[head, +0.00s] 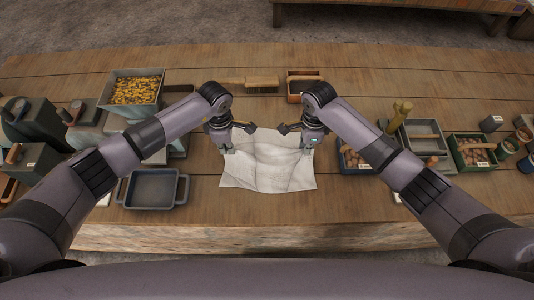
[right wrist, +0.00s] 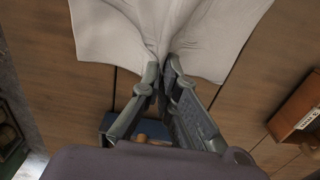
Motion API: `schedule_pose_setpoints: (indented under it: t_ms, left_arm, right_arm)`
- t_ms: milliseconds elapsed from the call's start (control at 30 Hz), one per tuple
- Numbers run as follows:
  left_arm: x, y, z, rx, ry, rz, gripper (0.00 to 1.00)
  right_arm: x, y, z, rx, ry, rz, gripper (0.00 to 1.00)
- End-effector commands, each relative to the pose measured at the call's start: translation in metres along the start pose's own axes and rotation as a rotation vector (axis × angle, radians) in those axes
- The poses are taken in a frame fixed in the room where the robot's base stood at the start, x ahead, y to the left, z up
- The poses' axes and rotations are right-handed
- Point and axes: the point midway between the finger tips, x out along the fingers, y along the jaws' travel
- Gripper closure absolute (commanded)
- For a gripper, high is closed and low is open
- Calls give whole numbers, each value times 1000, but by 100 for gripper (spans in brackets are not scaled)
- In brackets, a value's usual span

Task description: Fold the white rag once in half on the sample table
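The white rag (head: 268,170) lies on the wooden sample table (head: 350,205), creased and rippled, in the middle of the head view. My right gripper (head: 307,147) is at the rag's right edge. In the right wrist view its fingers (right wrist: 163,75) are close together on the rag (right wrist: 150,35), whose cloth gathers into folds at the fingertips. My left gripper (head: 227,148) is at the rag's left edge, level with the right one. Its fingertips are too small to show whether they hold cloth.
A blue-grey tray (head: 152,187) stands left of the rag, with a bin of yellow pieces (head: 136,90) behind it. A brush (head: 262,82) and a small orange box (head: 300,86) lie beyond. Crates, including a green one (head: 472,152), stand right. Table in front of the rag is clear.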

Motion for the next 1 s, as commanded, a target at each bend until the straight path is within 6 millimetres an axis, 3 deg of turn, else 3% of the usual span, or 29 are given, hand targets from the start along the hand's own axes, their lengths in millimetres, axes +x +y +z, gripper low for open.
schedule_pose_setpoints:
  t_ms: [467,1000]
  left_arm:
    - [-9,0,0,0,0,1,100]
    - [-93,0,1,0,0,0,100]
  right_arm:
    - [-9,0,0,0,-1,0,100]
    - [-93,0,2,0,-1,0,100]
